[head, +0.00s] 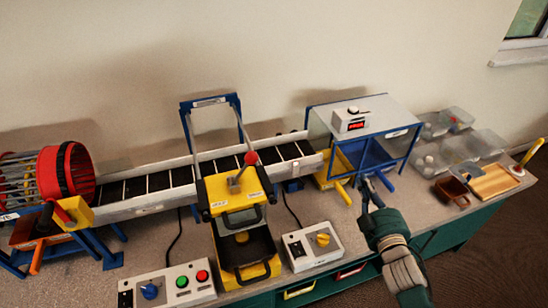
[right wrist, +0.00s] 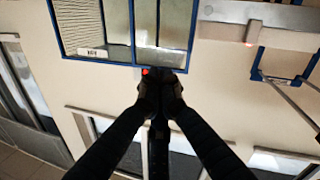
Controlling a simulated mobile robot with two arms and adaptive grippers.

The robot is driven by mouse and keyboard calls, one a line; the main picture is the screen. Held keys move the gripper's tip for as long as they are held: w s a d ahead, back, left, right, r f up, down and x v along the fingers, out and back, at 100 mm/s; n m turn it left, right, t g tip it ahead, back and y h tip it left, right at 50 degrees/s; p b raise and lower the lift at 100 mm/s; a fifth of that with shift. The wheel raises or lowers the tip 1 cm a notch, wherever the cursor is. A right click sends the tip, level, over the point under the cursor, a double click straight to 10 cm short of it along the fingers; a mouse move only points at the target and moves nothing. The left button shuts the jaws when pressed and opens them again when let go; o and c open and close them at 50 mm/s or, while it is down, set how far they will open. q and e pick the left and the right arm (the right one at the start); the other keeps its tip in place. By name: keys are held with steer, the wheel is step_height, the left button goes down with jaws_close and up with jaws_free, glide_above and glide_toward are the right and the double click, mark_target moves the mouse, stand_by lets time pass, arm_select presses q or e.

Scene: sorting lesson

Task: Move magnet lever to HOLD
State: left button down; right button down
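The magnet lever (head: 244,171) is a grey stick with a red knob. It stands on a yellow box (head: 222,190) over the conveyor and leans up and to the right. Small white labels flank its base, too small to read. My right gripper (head: 366,184) is well to the right of the lever, at the front of a blue-framed clear cabinet. In the right wrist view its dark fingers (right wrist: 160,88) meet just below a blue frame (right wrist: 110,66); I cannot tell whether anything is between them. My left gripper is not in view.
A conveyor (head: 140,187) runs behind the yellow box, with a red drum (head: 68,171) at left. Control boxes (head: 168,286) (head: 312,246) stand in front. Clear tubs (head: 484,143) and a wooden tray (head: 494,181) are at right. The bench front edge is close to my right arm.

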steer(key=w+a+r+n+t+y, duration=0.1)
steer(key=a+r+n+y, duration=0.2)
steer(key=r+n+y, duration=0.35)
steer(key=a+r+n+y, duration=0.4)
steer(key=r+n+y, duration=0.1)
steer(key=r, duration=0.3)
steer(key=s+a+n+g+y, duration=0.2)
steer(key=s+n+g+y, duration=0.1)
steer(key=s+n+g, duration=0.2)
steer(key=s+a+n+g+y, duration=0.2)
steer(key=s+n+g+y, duration=0.2)
steer(key=n+g, duration=0.6)
steer(key=shift+s+a+g+b, duration=0.3)
steer(key=shift+s+g, duration=0.2)
steer(key=shift+s, duration=0.05)
steer(key=p, duration=0.6)
glide_toward(257, 156)
steer(key=a+r, duration=0.1)
steer(key=a, duration=0.4)
steer(key=shift+w+a, duration=0.45)
steer(key=shift+a, duration=0.4)
steer(key=shift+w, duration=0.15)
